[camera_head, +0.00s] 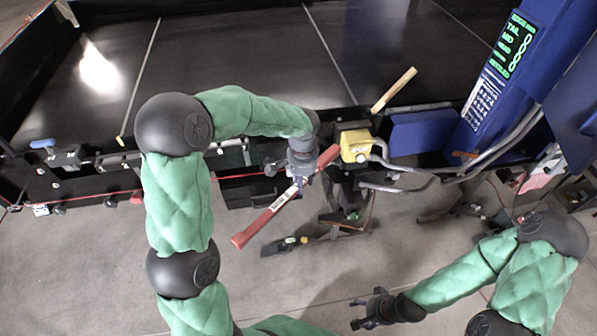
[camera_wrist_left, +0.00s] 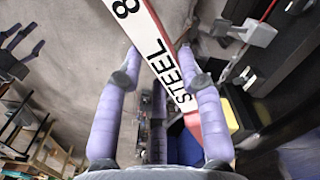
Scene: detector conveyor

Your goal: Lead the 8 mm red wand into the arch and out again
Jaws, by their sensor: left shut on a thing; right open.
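The red wand (camera_head: 257,225) slants across the front edge of the conveyor, one end toward the lower left over the floor and the other by the yellow box. My left gripper (camera_head: 306,176) is shut on it near its middle. In the left wrist view the wand's white label (camera_wrist_left: 158,48) reads "8" and "STEEL" and passes between the fingers (camera_wrist_left: 157,62). The blue arch (camera_head: 482,92), with a lit green display, stands at the right, apart from the wand. Its opening is not clearly seen. My right gripper (camera_head: 370,309) is open and empty above the floor at the lower right.
The dark conveyor belt (camera_head: 235,60) is clear behind my left arm. A tan wand (camera_head: 394,90) leans at the belt's near edge. A yellow box (camera_head: 355,145) with a grey cable sits on the front rail. Grey hoses (camera_head: 500,140) run below the arch.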

